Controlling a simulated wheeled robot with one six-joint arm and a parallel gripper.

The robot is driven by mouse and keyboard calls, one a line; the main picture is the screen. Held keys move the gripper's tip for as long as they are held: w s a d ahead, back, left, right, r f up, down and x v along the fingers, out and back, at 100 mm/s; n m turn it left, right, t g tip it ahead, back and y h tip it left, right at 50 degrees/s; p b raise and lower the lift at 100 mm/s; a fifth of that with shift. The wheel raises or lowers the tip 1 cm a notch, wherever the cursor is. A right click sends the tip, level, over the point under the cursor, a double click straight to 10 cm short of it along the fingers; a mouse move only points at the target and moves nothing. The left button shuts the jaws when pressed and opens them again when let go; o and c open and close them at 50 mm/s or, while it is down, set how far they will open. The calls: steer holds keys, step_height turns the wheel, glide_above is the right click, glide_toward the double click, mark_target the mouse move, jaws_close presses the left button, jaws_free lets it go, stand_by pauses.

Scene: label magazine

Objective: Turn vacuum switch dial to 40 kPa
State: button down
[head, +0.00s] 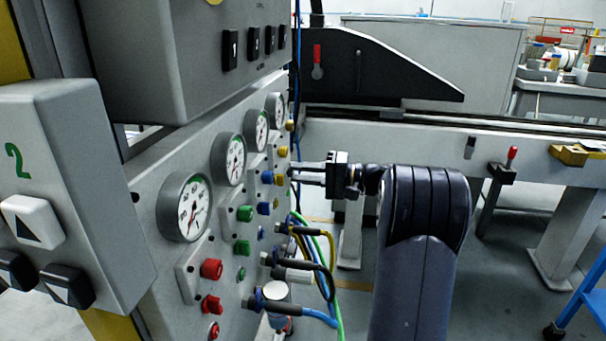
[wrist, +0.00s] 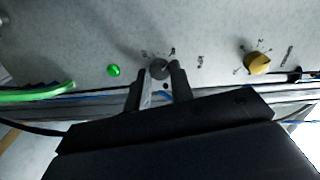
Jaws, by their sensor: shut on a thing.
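The vacuum switch dial (wrist: 159,69) is a small dark round knob on the grey panel in the wrist view. Printed marks surround it, too small to read. My gripper (wrist: 160,80) has one finger on each side of the knob and is shut on it. In the head view my gripper (head: 293,174) reaches left to the panel's right edge, and the knob is hidden there. I cannot tell which value the dial points at.
A yellow knob (wrist: 257,63) and a green button (wrist: 114,70) flank the dial. The grey panel carries gauges (head: 185,206) and coloured knobs. Cables and hoses (head: 325,262) hang below my gripper. A grey box with a 2 (head: 60,190) juts out at left.

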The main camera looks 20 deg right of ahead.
steer(key=c, duration=1.2)
jaws_free()
steer(key=shift+c, duration=0.2)
steer(key=p+v, duration=0.3)
steer(key=v, duration=0.8)
steer(key=shift+w+a, duration=0.1)
steer(key=shift+a, duration=0.05)
steer(key=b+x, duration=0.3)
steer(key=x, duration=0.7)
steer(key=shift+w+a+f, duration=0.1)
steer(key=shift+w+a, duration=0.15)
steer(key=shift+a, duration=0.1)
steer(key=shift+d+p, duration=0.1)
steer(key=shift+p, duration=0.2)
